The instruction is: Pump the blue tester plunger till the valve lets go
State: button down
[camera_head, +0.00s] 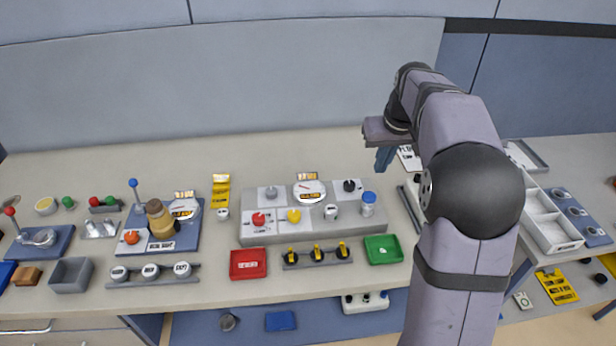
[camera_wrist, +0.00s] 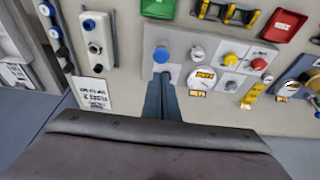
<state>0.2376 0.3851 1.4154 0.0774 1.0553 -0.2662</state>
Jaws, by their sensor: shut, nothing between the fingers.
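A blue ball knob on an upright rod (camera_head: 132,183), which looks like the blue tester plunger, stands at the back left of a blue board (camera_head: 188,241). My gripper (camera_head: 381,171) is shut and empty, far to the right of the plunger, above the bench by the grey panel's right end. In the wrist view my gripper's fingertips (camera_wrist: 161,76) point towards a blue-capped bottle (camera_wrist: 161,54), apparently without touching it. The valve's state cannot be told.
A grey panel (camera_head: 262,239) with knobs, a gauge and the blue-capped bottle lies between my gripper and the tester board. Red (camera_head: 248,264) and green (camera_head: 383,249) trays sit in front. Bare bench shows behind the panel.

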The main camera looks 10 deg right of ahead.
notch_tip(320, 180, up, 2)
jog(key=shift+w+r+b, duration=0.1)
jog(key=shift+r+b, duration=0.15)
jog(key=shift+b, duration=0.55)
jog(key=p, duration=0.4)
send_over(369, 195)
jog(key=s, duration=0.1)
notch_tip(369, 195, down, 12)
jog(key=shift+r, duration=0.1)
jog(key=shift+f, duration=0.95)
jog(key=shift+f, duration=0.1)
